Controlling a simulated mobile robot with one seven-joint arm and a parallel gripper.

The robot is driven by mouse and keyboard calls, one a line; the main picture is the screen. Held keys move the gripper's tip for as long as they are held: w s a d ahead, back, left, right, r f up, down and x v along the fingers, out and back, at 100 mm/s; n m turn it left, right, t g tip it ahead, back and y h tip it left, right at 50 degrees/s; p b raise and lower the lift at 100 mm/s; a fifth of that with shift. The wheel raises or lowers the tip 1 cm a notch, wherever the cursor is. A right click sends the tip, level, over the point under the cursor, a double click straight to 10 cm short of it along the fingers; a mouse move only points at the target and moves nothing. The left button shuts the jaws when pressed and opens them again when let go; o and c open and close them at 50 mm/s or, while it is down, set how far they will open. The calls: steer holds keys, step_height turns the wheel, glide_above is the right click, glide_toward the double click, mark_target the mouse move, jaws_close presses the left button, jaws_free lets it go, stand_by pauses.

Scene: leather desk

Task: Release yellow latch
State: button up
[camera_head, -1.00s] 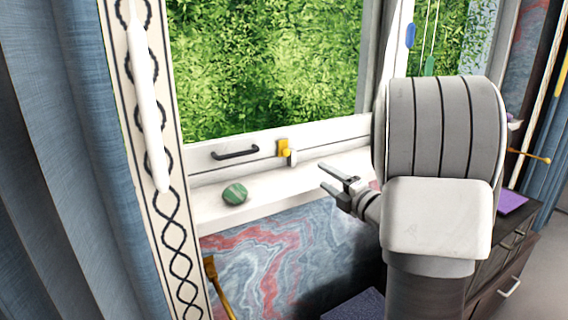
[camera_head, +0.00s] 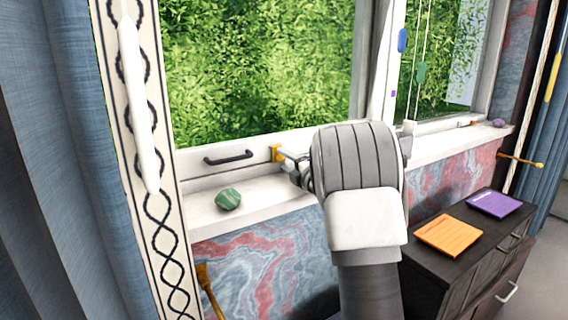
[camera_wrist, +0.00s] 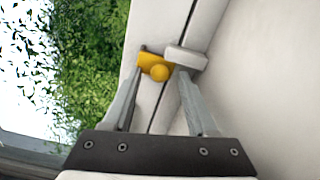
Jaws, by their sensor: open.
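The yellow latch (camera_head: 276,154) is on the lower rail of the window frame, right of the dark handle. In the head view my gripper (camera_head: 286,162) is at the latch, mostly hidden by my arm.
A dark handle (camera_head: 231,158) is on the window rail. A green striped stone (camera_head: 228,199) lies on the white sill (camera_head: 262,193). A dark cabinet (camera_head: 452,268) at right bears an orange pad (camera_head: 450,235) and a purple pad (camera_head: 494,204). A blue curtain (camera_head: 65,160) hangs at left.

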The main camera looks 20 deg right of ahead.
steer(key=shift+w+a, duration=0.15)
steer(key=shift+w, duration=0.35)
jaws_close()
